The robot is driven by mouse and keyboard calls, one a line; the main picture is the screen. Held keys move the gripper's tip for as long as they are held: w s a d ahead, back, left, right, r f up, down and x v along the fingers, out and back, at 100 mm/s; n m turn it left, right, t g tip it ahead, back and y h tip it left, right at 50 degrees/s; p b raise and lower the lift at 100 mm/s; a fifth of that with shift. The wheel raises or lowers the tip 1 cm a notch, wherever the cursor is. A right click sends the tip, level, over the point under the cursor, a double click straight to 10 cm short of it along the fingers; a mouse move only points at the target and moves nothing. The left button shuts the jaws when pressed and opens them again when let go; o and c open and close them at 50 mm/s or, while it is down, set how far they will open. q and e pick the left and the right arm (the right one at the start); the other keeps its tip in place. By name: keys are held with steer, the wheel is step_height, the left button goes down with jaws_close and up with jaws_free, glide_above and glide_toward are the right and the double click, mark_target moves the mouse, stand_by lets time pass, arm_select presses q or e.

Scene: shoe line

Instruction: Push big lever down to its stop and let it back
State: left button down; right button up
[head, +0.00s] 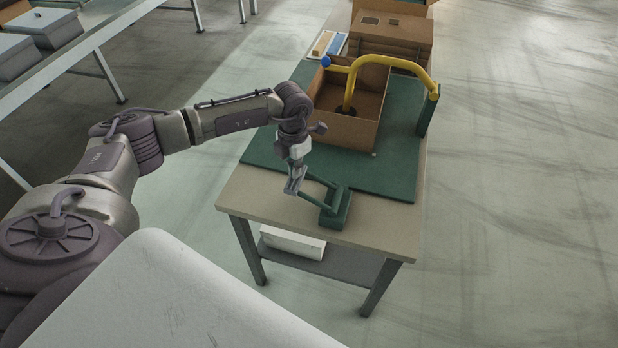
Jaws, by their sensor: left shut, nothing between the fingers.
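A green lever device (336,210) stands at the front of the table. Its base is a small green block, and green bars run from it to the left, up to my gripper. My left gripper (292,190) points down at the left end of these bars. It is shut with nothing in it. The gripper hides the bars' end, so I cannot tell whether it touches them. A yellow bent arm (408,66) with a blue knob (326,61) rises from a green post at the right and reaches over an open cardboard box (342,131). My right gripper is out of view.
The table (385,229) has a green mat (398,180) under the box. More cardboard boxes (393,32) stand behind. A white box (292,243) lies on the lower shelf. A conveyor (90,42) with grey boxes runs at the left. The floor at the right is clear.

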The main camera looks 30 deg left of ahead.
arm_select(q)
steer(key=shift+r+p, duration=1.7)
steer(key=shift+r, duration=1.2)
